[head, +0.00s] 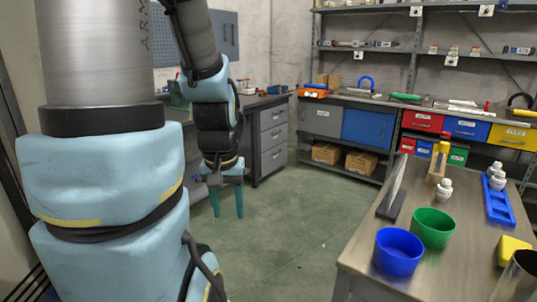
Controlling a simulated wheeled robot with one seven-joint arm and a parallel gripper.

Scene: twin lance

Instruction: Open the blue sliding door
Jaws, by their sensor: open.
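The blue sliding door (367,130) is on the low cabinet under the back wall shelf. It sits right of a grey door panel (321,120) of the same cabinet. Whether it is fully shut is too small to tell. My gripper (228,208) hangs over the open floor at left of centre, its two teal fingers pointing down and apart. It is open with nothing between the fingers. It is well apart from the blue door, to its left and nearer to me.
A table (350,258) at the right carries a blue bowl (398,252), a green bowl (433,228) and several other items. A grey drawer unit (273,137) stands behind my gripper. Red (422,121), blue and yellow drawers are right of the door. Green floor (285,220) between is clear.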

